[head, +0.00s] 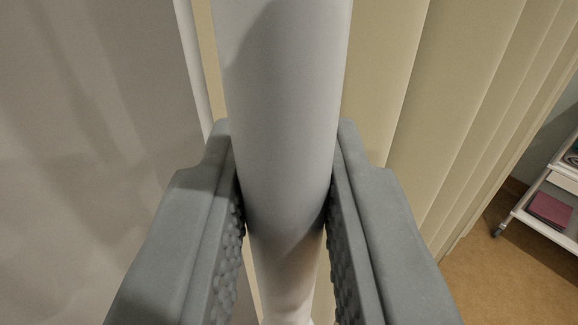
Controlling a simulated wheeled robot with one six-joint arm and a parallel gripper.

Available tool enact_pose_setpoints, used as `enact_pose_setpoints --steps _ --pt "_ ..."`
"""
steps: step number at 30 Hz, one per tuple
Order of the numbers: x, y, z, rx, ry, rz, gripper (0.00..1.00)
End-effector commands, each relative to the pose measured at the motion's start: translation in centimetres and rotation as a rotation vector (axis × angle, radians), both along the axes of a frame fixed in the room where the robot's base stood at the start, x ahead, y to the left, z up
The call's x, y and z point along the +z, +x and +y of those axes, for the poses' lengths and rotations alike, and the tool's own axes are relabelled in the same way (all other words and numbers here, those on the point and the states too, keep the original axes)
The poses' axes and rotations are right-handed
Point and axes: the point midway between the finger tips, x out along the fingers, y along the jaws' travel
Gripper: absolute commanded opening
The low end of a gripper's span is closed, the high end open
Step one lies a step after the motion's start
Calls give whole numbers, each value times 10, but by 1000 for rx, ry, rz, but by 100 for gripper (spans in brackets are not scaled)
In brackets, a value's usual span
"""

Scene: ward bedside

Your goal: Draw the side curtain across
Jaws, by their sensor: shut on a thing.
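The side curtain (440,110) is beige and hangs in upright folds behind and to the right of my gripper. A smooth, pale grey round bar (285,90) runs upright through the middle of the head view, in front of the curtain. My gripper (284,150) is shut on this bar, with one grey padded finger against each side. The bar's top and its lower end are out of view, so I cannot tell how it joins the curtain. A narrow strip of beige also shows just left of the bar.
A plain grey wall-like surface (90,130) with soft shadows fills the left side. At the right edge stands a white wheeled trolley (545,226) with a dark pink item (550,210) on its lower shelf. Bare orange-brown floor (505,285) shows at the lower right.

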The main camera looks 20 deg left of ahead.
Motion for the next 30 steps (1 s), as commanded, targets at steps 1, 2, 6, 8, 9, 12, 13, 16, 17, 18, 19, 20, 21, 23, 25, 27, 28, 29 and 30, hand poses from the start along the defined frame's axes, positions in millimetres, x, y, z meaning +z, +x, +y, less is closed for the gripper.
enact_pose_setpoints --steps 1,2,6,8,9,12,13,16,17,18,19,20,21,23,25,27,28,29,30 --pt "0 -2 1 5 0 -1 0" --pt "0 -2 1 5 0 -1 0" --pt "0 -2 1 5 0 -1 35" --pt "0 -1 1 5 0 -1 38" --pt "0 -1 1 4 0 -1 38" --pt "0 -1 1 4 0 0 38" --pt "0 -1 1 4 0 0 38" --pt "0 -1 1 3 0 0 38" --pt "0 -1 1 3 0 0 38" --pt "0 -1 1 3 0 0 38" --pt "0 -1 1 3 0 0 38" --pt "0 -1 1 3 0 0 38" --pt "0 -1 1 3 0 0 38" --pt "0 -1 1 3 0 0 38" --pt "0 -1 0 3 0 0 38" --pt "0 -4 0 3 0 -1 38" --pt "0 -6 -1 3 -1 -1 38" --pt "0 -8 -2 3 -1 -3 38" --pt "1 -12 -3 3 0 -3 38"
